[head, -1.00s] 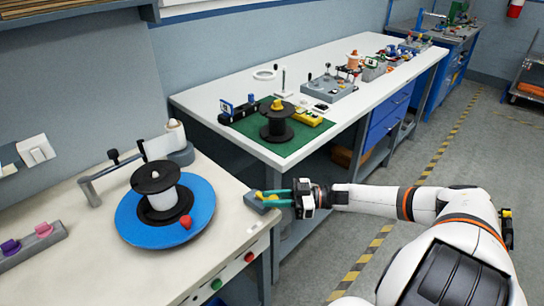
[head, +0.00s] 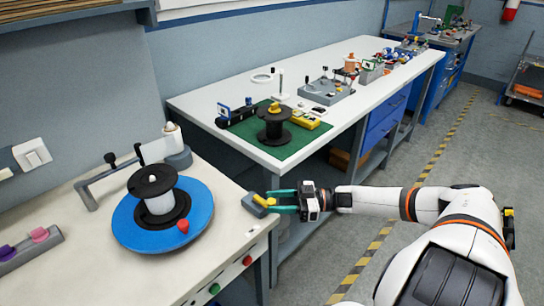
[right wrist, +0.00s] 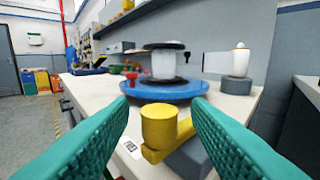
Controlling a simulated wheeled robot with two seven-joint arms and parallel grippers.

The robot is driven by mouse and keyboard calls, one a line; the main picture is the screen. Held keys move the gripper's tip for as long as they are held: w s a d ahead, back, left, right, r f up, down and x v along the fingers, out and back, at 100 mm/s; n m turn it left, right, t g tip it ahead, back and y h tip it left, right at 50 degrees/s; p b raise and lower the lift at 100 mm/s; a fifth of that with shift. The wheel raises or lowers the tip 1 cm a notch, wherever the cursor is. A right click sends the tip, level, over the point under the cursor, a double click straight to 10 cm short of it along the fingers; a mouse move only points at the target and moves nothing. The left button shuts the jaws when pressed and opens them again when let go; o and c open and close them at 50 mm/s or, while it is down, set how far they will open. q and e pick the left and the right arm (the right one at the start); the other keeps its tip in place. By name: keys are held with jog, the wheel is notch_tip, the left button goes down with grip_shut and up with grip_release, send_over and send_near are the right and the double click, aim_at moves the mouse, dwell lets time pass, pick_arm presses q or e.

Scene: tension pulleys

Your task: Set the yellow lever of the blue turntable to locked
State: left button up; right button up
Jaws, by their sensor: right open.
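The blue turntable (head: 205,214) lies on the near bench with a black-and-white spool (head: 158,202) on it. The yellow lever (head: 264,200) sits on a small grey block at the bench's right corner, beside the turntable. In the right wrist view the lever (right wrist: 160,124) shows a round upright knob and an arm reaching right. My right gripper (head: 271,202) is open at the lever. Its green fingers lie on either side of the knob in the right wrist view (right wrist: 158,108), with gaps to both. I cannot tell which setting the lever is at. My left gripper is out of view.
A red knob (head: 183,226) stands on the turntable's near edge. A grey bracket arm (head: 90,195) and a pink-and-purple block stand left. Red and green buttons are on the bench front. A second bench (head: 200,98) with a green mat and black spool stands behind.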

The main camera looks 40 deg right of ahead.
jog(key=v, duration=1)
jog(key=shift+s, duration=0.15)
jog(key=shift+d, duration=0.15)
